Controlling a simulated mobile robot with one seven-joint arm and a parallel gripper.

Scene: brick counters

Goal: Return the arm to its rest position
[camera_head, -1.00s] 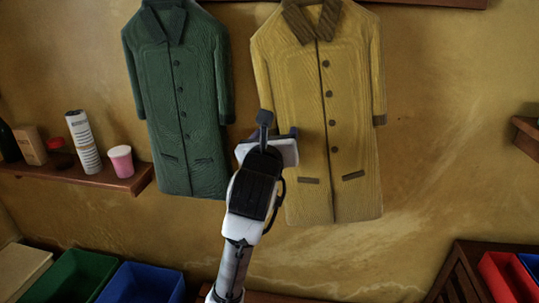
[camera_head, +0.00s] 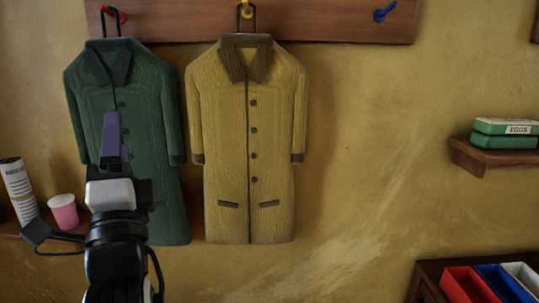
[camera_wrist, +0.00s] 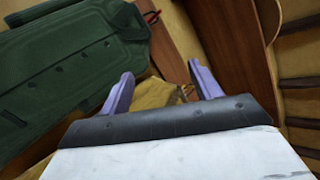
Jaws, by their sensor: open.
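My arm rises from the bottom left of the head view. My gripper (camera_head: 112,135) points up in front of the green coat and hides part of it. In the wrist view my gripper (camera_wrist: 162,84) has its two purple fingers wide apart, with nothing between them. The green coat (camera_head: 155,110) hangs from a red hook on the wooden rack. The yellow coat (camera_head: 275,150) hangs to its right from a yellow hook. The green coat also fills the upper left of the wrist view (camera_wrist: 65,75).
The wooden rack (camera_head: 320,20) runs along the top, with a bare blue hook (camera_head: 384,13). A pink cup (camera_head: 63,211) and a striped can (camera_head: 18,190) stand at left. Green egg boxes (camera_head: 505,134) sit on a right shelf. The wall between is clear.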

